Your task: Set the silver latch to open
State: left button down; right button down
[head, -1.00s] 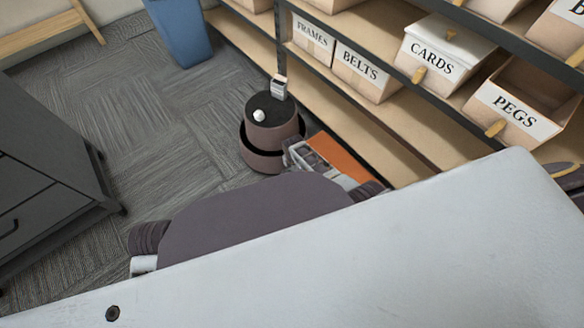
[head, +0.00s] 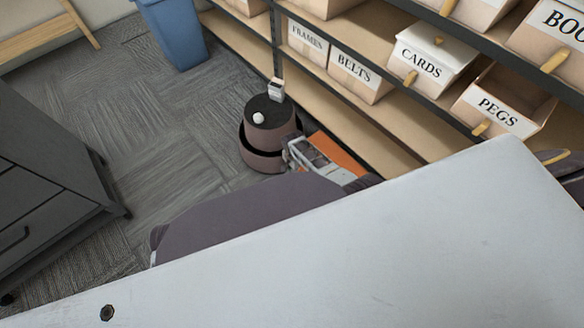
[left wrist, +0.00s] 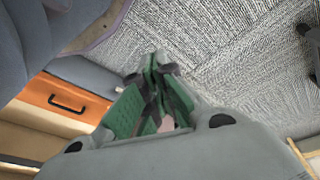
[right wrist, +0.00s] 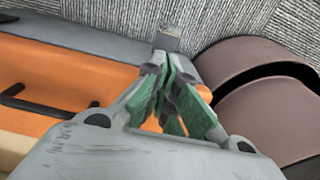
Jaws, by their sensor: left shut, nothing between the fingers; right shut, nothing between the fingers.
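No latch can be made out for certain. In the right wrist view a small grey block (right wrist: 168,40) sits at the grey edge of an orange panel with a black handle (right wrist: 75,75); it may be the silver latch. My right gripper (right wrist: 165,62) is shut and empty, its tips close to this block; contact cannot be told. In the head view my right gripper (head: 292,150) is beside a brown round drum (head: 270,135). My left gripper (left wrist: 155,62) is shut and empty above the carpet, with the orange panel (left wrist: 70,100) to its left.
Shelves hold labelled bins, among them CARDS (head: 435,55) and PEGS (head: 505,105). A dark cabinet (head: 50,190) stands left, a blue bin (head: 172,35) behind. Carpet between is clear.

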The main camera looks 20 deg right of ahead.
pick_arm(q)
jog(key=shift+a+f, duration=0.2)
jog(key=shift+f, duration=0.1)
jog(key=shift+s+f, duration=0.1)
dwell(0.5)
